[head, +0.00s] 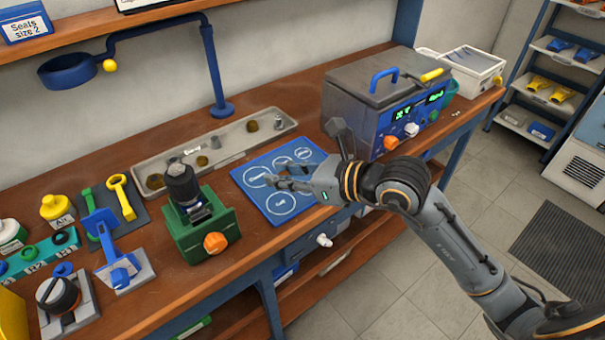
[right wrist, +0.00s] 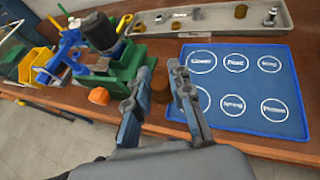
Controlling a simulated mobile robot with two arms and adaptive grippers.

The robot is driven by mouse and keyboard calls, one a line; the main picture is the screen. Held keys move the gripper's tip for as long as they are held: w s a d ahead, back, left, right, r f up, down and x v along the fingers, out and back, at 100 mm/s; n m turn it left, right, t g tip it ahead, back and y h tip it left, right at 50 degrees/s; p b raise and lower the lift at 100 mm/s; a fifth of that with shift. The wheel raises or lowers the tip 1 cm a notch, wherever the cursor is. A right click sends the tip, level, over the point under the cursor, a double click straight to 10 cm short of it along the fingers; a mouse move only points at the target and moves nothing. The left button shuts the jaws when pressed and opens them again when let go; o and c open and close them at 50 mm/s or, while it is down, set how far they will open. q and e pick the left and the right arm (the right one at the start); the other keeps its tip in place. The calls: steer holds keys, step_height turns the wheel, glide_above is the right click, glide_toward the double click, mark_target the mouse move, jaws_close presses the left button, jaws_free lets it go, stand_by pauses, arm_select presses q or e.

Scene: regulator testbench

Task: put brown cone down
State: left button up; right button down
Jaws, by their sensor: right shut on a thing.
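My right gripper (head: 274,182) reaches in over the blue mat (head: 283,219) from the right. In the right wrist view its two fingers (right wrist: 159,72) are closed on the brown cone (right wrist: 160,88), a small brown piece mostly hidden between them. A dark brown round patch lies just below the cone; I cannot tell if it is part of it. The blue mat (right wrist: 245,105) has several labelled white circles and lies to the right of the fingers in that view. I cannot make out the cone in the head view. My left gripper is not in view.
A long grey tray (head: 225,138) with several small parts lies behind the mat. A green fixture (head: 205,232) with an orange knob stands left of the mat. A grey and blue machine (head: 372,100) stands behind on the right. The bench's front edge is close to the mat.

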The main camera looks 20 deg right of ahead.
steer(key=w+d+f, duration=0.1)
steer(key=w+f, duration=0.1)
steer(key=w, duration=0.1)
steer(key=w+d+f, duration=0.2)
steer(key=w+f, duration=0.1)
steer(key=w+d+f, duration=0.2)
steer(key=w, duration=0.1)
steer(key=shift+d+f+p, duration=0.1)
steer(key=shift+f+p, duration=0.1)
steer(key=shift+p, duration=0.15)
steer(key=shift+w+d+f, duration=0.15)
steer(key=shift+w+f, duration=0.25)
steer(key=shift+f, duration=0.1)
step_height(320, 180, down, 3)
steer(key=shift+w+d+f, duration=0.1)
steer(key=shift+w+d, duration=0.05)
steer(key=shift+f, duration=0.15)
